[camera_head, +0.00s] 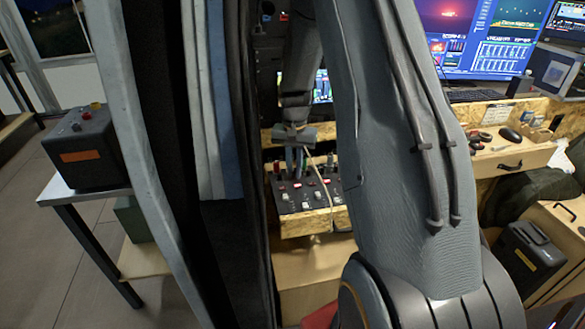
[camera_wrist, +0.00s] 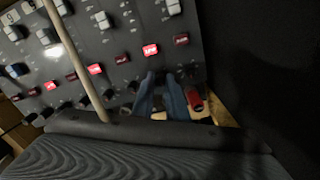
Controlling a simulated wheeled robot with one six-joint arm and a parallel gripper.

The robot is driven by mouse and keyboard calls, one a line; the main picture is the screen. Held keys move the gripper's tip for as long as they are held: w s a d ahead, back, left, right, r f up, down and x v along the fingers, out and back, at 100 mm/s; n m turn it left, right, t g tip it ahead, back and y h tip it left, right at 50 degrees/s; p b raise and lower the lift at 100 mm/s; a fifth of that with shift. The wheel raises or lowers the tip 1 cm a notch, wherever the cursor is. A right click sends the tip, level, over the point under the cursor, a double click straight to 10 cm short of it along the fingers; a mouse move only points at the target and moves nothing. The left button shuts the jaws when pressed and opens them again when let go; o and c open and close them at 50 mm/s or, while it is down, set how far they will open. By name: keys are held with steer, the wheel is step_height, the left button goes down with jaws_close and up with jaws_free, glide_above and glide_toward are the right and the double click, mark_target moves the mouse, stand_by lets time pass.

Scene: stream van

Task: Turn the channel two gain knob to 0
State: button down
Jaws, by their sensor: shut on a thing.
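The dark mixing panel (camera_head: 309,208) stands on a wooden shelf in the head view, with knobs, pale faders and lit red buttons. My gripper (camera_head: 295,170) reaches down to its back edge. In the wrist view, the two bluish fingers of my gripper (camera_wrist: 162,80) are at the knob row of the panel (camera_wrist: 122,68), close together on a small dark knob mostly hidden between them. A red-capped knob (camera_wrist: 195,101) is just right of the fingers. Several dark knobs continue to the left. I cannot read the channel labels or the held knob's setting.
A pale cable (camera_wrist: 76,60) runs diagonally over the panel, left of my fingers; it also hangs down the panel's front in the head view (camera_head: 323,190). A dark curtain (camera_head: 255,230) stands close on the left. Monitors and a wooden desk (camera_head: 515,155) are at right.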

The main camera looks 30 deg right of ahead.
steer(key=n, duration=0.4)
steer(key=shift+w+r+n+p, duration=0.15)
steer(key=shift+w+n+p, duration=0.05)
steer(key=shift+n+p, duration=0.15)
steer(key=n, duration=0.4)
steer(key=shift+n+p, duration=0.25)
steer(key=shift+p, duration=0.05)
steer(key=n, duration=0.4)
steer(key=shift+n+p, duration=0.3)
steer(key=shift+a+n, duration=0.1)
steer(key=shift+n, duration=2)
steer(key=c, duration=1.7)
jaws_free()
steer(key=shift+a, duration=0.1)
steer(key=shift+c, duration=0.2)
steer(key=shift+s, duration=0.1)
